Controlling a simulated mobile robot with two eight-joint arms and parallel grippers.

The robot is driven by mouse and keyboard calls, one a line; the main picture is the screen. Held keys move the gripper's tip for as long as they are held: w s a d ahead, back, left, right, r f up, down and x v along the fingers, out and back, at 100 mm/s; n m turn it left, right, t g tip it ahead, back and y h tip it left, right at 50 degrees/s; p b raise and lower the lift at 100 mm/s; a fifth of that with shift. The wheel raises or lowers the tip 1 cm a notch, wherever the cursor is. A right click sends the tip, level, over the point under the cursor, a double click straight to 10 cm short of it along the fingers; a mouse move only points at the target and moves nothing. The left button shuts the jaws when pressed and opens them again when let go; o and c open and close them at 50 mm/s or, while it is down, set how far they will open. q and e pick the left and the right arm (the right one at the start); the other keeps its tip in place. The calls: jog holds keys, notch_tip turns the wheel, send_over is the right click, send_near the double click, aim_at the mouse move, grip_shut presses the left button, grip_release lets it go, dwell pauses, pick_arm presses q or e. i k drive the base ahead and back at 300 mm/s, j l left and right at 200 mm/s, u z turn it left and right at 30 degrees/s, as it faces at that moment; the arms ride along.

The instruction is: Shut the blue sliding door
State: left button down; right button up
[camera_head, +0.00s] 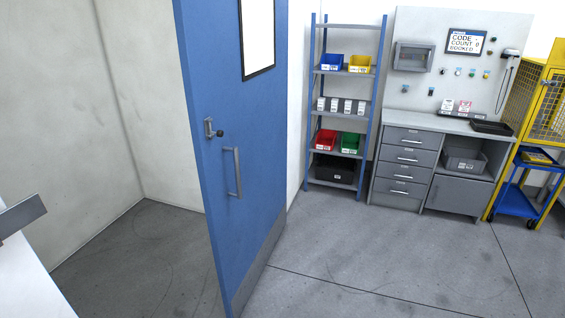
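The blue sliding door (255,140) stands in the middle left of the head view, upright, with a window panel near its top and a grey kick plate at its foot. A grey vertical pull handle (233,172) and a small lock plate with a dark knob (213,129) sit near its left edge. To the left of that edge the doorway is open, showing pale walls and grey floor beyond.
A blue-framed shelf (341,103) with coloured bins stands right of the door. A grey drawer bench (404,168), a yellow mesh cage (547,95) and a blue cart (517,200) stand farther right. The floor in front is clear.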

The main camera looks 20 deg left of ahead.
aim_at(233, 54)
jog(key=i+l, duration=0.1)
jog(key=i, duration=1.55)
